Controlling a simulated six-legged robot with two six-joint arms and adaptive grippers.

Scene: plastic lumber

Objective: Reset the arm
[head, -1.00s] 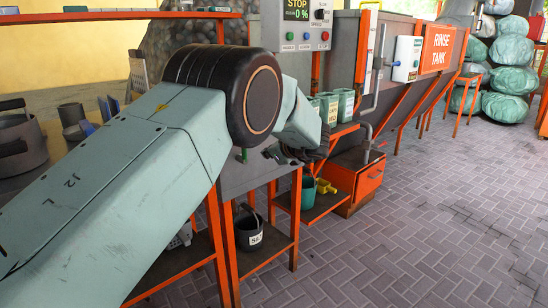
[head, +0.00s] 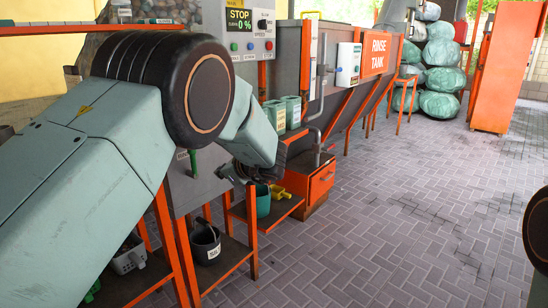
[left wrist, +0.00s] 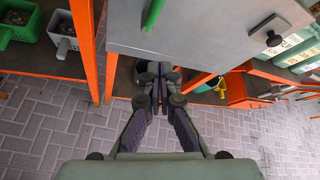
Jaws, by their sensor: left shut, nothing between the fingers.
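My left arm comes in from the left in the head view, a pale green link bent at a large black joint. My left gripper (head: 255,172) hangs below the bent wrist, in front of the grey control cabinet. In the left wrist view the left gripper (left wrist: 153,72) has its two dark fingers together and empty, just below the grey panel (left wrist: 215,30). My right gripper is not in view. Only a dark rounded part shows at the right edge of the head view, probably my right arm.
A control box (head: 240,32), a rinse tank (head: 376,52) and orange-framed shelves line the left. A black bucket (head: 206,245) stands on a low shelf. Stacked green bags (head: 440,78) and an orange cabinet (head: 497,85) stand at the back. The brick floor (head: 390,210) is clear.

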